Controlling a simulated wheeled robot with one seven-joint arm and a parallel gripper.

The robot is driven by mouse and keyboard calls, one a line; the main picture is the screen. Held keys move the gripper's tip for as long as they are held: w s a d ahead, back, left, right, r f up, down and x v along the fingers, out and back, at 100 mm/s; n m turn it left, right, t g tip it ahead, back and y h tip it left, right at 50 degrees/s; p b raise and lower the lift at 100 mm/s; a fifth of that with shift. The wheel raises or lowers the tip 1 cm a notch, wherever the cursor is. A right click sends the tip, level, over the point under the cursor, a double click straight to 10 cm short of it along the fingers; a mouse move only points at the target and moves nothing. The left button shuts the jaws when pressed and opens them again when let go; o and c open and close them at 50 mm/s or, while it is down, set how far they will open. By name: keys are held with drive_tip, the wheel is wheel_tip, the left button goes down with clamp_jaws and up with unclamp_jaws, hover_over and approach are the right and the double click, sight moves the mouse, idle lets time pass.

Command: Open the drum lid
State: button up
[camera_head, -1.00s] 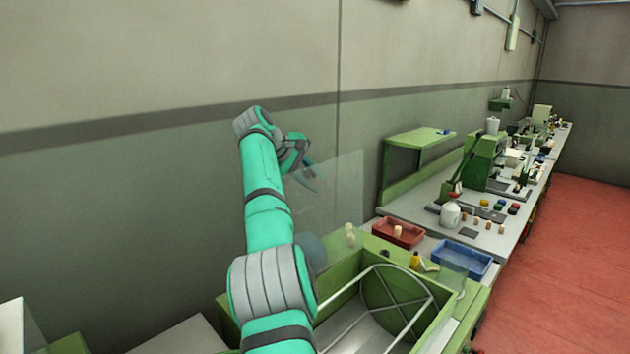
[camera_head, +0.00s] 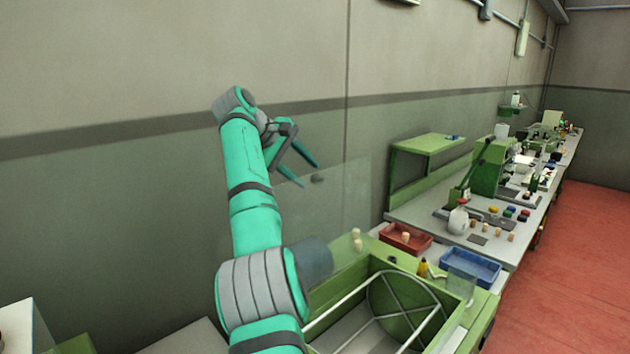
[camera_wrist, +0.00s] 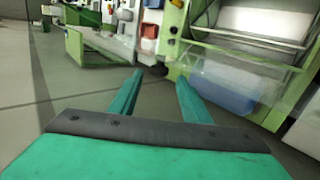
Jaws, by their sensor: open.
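A green drum housing (camera_head: 462,318) stands open-topped at the lower right of the head view, with a round metal-spoked drum frame (camera_head: 408,305) inside. A clear see-through lid (camera_head: 345,205) stands raised above its back side. Whether a fingertip touches the knob I cannot tell.
A red tray (camera_head: 405,248) and a blue tray (camera_head: 470,281) lie right of the drum. A small yellow bottle (camera_head: 423,268) stands on its rim. A long bench (camera_head: 425,206) with machines and several stoppers runs back along the wall. Red floor (camera_head: 560,260) is clear at right.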

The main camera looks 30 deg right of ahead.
drive_tip(key=shift+v, duration=1.2)
drive_tip(key=shift+d+r, duration=0.15)
